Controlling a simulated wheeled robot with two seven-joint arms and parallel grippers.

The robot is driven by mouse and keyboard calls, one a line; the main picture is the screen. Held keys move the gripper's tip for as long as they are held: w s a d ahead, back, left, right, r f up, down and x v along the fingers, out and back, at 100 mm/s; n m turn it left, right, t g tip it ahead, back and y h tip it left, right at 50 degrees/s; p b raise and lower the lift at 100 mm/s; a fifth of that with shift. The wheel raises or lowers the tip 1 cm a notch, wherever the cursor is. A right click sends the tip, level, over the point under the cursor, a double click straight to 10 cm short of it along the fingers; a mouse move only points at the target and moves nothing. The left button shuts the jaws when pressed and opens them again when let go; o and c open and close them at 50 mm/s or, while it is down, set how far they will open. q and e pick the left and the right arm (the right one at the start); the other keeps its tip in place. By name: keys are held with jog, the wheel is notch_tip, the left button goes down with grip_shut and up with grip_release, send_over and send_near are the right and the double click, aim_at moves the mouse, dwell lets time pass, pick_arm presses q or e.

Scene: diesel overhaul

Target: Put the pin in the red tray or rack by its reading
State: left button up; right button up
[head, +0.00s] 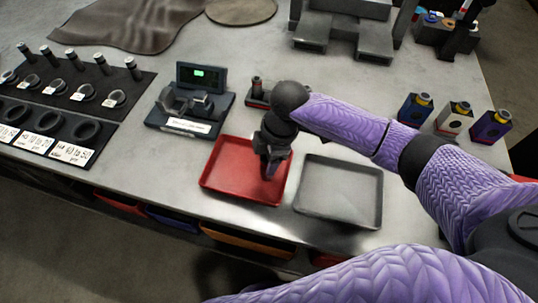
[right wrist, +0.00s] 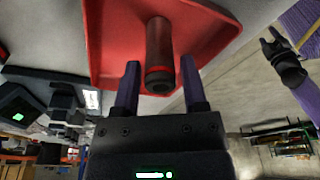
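The red tray (head: 222,185) lies near the front edge of the bench. My right gripper (head: 270,168) is low over it, pointing down. In the right wrist view the pin (right wrist: 159,60), a dark cylinder with a reddish band, is between the open fingers (right wrist: 160,85), with a gap on both sides. It is against the red tray (right wrist: 105,45); in the head view my gripper mostly hides it. My left gripper (right wrist: 272,45) shows small at the right of the right wrist view, its fingers apart. The rack (head: 95,85) with several pins and rings is at the left.
A grey tray (head: 340,215) lies right of the red one. A measuring device (head: 190,105) with a lit green display stands behind left. A small dark holder (head: 257,98) with a cylinder is behind my gripper. Several bottles (head: 452,117) stand at the right.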

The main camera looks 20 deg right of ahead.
jog(key=shift+o, duration=1)
notch_tip(320, 180, up, 12)
jog(key=d+p, duration=0.2)
jog(key=p, duration=0.1)
jog(key=shift+s+d, duration=0.15)
jog(key=shift+d, duration=0.05)
